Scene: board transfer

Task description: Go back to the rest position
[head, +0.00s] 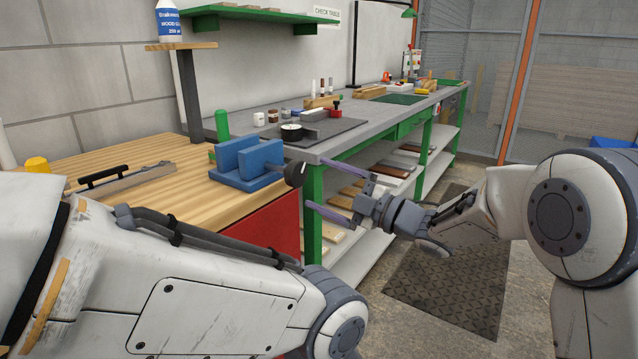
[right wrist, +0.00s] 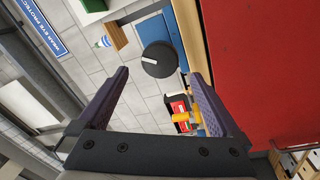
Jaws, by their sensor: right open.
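My right gripper (head: 325,187) is open and empty in the head view. It is in the air in front of the benches, right of the red cabinet side. In the right wrist view its two dark purple fingers (right wrist: 158,76) stand wide apart with nothing held between them. A round black knob (right wrist: 159,59) shows beyond the fingers; it belongs to the blue vise (head: 247,160) on the wooden bench. My left arm crosses the lower left of the head view, but its gripper is out of the picture.
The wooden bench (head: 133,168) with its red side (head: 272,222) is close to the left. A grey workbench (head: 345,137) on green legs runs back, with boards on its lower shelves. A dark floor mat (head: 450,285) lies on clear floor between the benches and my right arm.

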